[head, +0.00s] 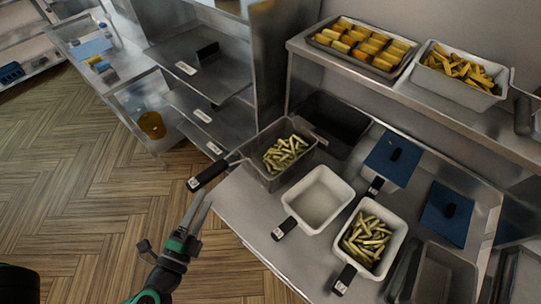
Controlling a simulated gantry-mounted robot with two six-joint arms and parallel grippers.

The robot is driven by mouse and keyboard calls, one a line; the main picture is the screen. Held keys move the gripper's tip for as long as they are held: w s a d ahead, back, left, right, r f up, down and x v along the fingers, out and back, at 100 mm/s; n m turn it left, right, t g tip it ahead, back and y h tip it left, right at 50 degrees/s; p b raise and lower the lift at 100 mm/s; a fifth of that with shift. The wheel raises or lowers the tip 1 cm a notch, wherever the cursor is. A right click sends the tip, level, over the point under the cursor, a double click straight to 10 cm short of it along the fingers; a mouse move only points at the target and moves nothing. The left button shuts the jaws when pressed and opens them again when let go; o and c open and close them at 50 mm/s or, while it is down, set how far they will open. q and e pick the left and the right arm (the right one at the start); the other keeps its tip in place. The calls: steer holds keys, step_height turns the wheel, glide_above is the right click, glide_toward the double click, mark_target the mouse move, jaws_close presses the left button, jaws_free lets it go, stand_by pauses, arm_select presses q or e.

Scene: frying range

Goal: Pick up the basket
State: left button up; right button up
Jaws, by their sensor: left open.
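A dark metal basket (265,172) with fries in it rests at the left end of the steel counter. Its black handle (207,175) sticks out to the left past the counter edge. A white empty basket (319,199) stands to its right, and a white basket with fries (394,227) stands further right; both have black handles toward the front. My left gripper (200,209) is open and empty, below the dark basket's handle in the picture and apart from it. My right gripper is not in view.
A raised shelf (352,66) behind holds a tray of golden pieces (336,50) and a white container of fries (487,94). Blue lids (391,174) lie on the counter (262,224). A steel shelving unit (205,75) stands at the back left. The wooden floor at left is clear.

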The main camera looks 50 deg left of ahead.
mark_target(215, 176)
arm_select(q)
steer(key=p+x, duration=0.3)
steer(key=x, duration=0.3)
steer(key=shift+r, duration=0.15)
steer(key=shift+w+a, duration=0.1)
steer(key=shift+w, duration=0.05)
steer(key=shift+w+a, duration=0.2)
steer(key=shift+a, duration=0.05)
steer(key=p+x, duration=0.1)
steer(key=x, duration=0.3)
steer(key=shift+w+a+f+p, duration=0.1)
steer(key=shift+a+f+p, duration=0.15)
steer(key=shift+p, duration=0.15)
jaws_close()
stand_by(0.6)
